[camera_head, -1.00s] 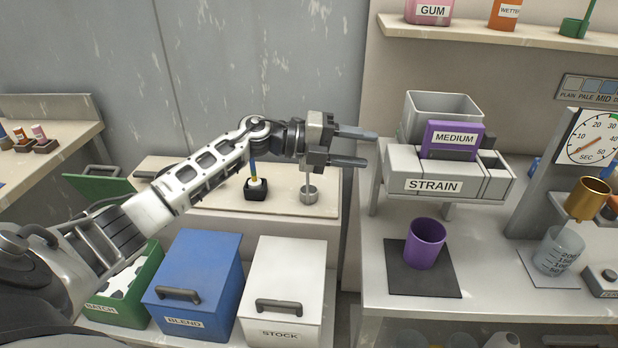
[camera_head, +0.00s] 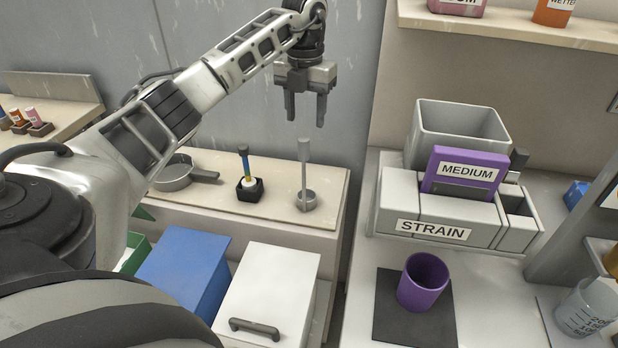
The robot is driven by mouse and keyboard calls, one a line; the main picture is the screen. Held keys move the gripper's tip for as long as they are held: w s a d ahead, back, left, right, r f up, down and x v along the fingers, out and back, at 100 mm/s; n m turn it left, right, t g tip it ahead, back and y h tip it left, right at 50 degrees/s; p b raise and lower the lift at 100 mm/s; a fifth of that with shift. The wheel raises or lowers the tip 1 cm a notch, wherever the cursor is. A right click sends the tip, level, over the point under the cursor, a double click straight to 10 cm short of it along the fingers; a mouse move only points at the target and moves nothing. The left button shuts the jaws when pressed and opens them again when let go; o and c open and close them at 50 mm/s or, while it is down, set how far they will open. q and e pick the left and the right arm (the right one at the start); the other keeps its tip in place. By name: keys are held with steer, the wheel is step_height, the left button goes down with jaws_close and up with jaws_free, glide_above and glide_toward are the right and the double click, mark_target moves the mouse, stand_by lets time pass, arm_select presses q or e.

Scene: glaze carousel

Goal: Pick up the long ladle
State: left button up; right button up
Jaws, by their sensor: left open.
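The long ladle (camera_head: 304,178) is grey with a tall upright handle and a small round cup at its base. It stands on the beige counter (camera_head: 225,218), near its right end. My left gripper (camera_head: 305,118) is open and empty, with its two fingers pointing down. In the picture its fingertips show just above the top of the ladle's handle, apart from it. My right gripper is not in view.
A blue-handled tool in a black holder (camera_head: 250,188) stands just left of the ladle, with a grey pan (camera_head: 175,174) farther left. The white bin (camera_head: 270,290) and blue bin (camera_head: 185,272) are in front. The strainer station (camera_head: 440,205) and purple cup (camera_head: 422,282) are at right.

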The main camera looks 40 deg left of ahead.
mark_target(306, 135)
arm_select(q)
step_height(306, 135, down, 6)
steer(key=shift+r, duration=0.2)
steer(key=shift+a+f+p, duration=0.15)
steer(key=shift+f+p, duration=0.2)
steer(key=shift+f, duration=1.05)
steer(key=shift+a+f+p, duration=0.15)
steer(key=shift+f+p, duration=0.15)
steer(key=shift+f, duration=1.05)
jaws_close()
steer(key=shift+r, duration=0.1)
